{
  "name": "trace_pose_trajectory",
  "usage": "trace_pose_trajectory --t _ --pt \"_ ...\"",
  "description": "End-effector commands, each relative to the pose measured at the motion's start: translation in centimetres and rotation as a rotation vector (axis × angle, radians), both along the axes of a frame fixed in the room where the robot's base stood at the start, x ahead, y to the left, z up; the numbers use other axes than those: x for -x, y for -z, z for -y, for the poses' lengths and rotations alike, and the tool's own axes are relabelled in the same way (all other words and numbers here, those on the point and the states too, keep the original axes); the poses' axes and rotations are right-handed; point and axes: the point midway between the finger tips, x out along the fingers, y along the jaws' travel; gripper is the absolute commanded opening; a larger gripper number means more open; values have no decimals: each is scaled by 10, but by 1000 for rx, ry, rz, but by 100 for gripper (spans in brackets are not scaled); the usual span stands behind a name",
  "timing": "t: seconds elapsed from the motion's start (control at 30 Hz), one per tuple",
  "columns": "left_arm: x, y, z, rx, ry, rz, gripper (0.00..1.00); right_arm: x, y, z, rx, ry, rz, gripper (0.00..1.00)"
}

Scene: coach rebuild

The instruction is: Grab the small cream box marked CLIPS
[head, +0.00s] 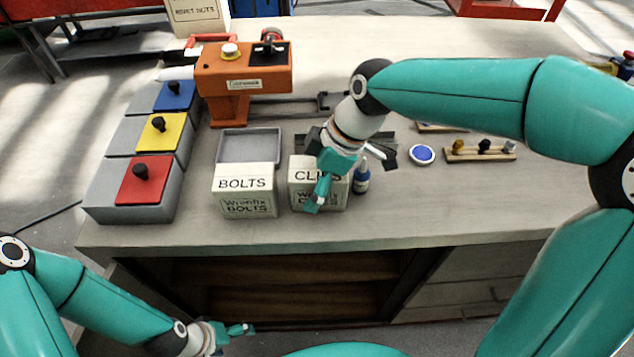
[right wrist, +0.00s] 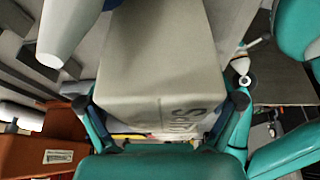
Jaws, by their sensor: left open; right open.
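The small cream box marked CLIPS (head: 304,172) stands on the bench near its front edge. My right gripper (head: 320,196) is over the box in the head view and covers part of its lettering. In the right wrist view the CLIPS box (right wrist: 160,60) fills the space between the spread fingers of my right gripper (right wrist: 163,104), one on each side. Whether either finger touches it I cannot tell. My left gripper (head: 242,329) is open and empty, low in front of the bench.
A similar cream box marked BOLTS (head: 246,190) stands just left of the CLIPS box. A grey tray (head: 249,146), an orange machine (head: 243,80) and lidded grey bins (head: 130,205) are further left. The right front benchtop is clear.

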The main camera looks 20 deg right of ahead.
Motion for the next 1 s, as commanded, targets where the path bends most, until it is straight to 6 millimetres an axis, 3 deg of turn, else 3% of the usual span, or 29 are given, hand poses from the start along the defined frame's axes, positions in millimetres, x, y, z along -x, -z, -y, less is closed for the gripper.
trace_pose_trajectory --t 0.17,0.57,1.0 --pt "0 0 0 0 0 0 87 0 0 0 0 0 0 90" --pt "0 0 0 0 0 0 87 0 0 1 0 1 0 24" --pt "0 -7 0 0 0 0 87 0 -6 1 0 2 0 23"
